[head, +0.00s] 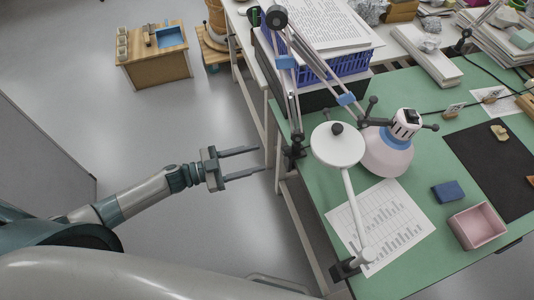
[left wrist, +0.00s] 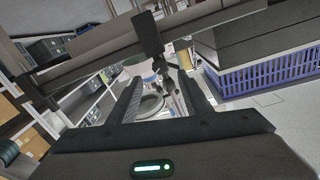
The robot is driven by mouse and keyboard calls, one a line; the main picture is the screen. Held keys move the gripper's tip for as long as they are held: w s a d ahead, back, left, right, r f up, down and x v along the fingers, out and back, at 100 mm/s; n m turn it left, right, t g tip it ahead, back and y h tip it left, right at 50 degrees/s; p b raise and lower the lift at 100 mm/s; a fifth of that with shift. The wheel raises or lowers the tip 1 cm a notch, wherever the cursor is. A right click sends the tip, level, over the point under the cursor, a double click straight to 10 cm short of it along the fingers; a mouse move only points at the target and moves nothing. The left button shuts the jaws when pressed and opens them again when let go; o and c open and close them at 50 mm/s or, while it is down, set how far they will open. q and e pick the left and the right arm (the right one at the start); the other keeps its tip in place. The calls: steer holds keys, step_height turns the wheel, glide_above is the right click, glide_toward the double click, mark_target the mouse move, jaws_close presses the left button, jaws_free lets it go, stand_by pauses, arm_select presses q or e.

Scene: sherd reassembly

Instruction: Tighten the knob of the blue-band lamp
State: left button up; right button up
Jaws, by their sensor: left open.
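The blue-band lamp stands at the table's left edge in the head view. Its pale shade (head: 385,158) has a blue ring, and its jointed arm (head: 312,62) carries blue bands. Dark knobs stick out around the lamp head, one on its right (head: 431,127). A dark clamp (head: 295,150) holds the arm's foot at the table edge; I cannot tell which knob is loose. My left gripper (head: 262,160) is open and empty, left of this clamp and apart from it. In the left wrist view, a dark block-like part (left wrist: 147,35) shows beyond the open fingers (left wrist: 161,88). My right gripper is not in view.
A second lamp with a white round head (head: 338,146) is clamped at the front table edge. A blue basket (head: 345,66), pink box (head: 477,226), blue block (head: 448,191) and printed sheet (head: 380,225) are on the tables. Open floor lies around my left arm.

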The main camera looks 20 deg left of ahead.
arm_select(q)
steer(key=v, duration=0.9)
steer(key=shift+a, duration=0.25)
steer(key=shift+s, duration=0.1)
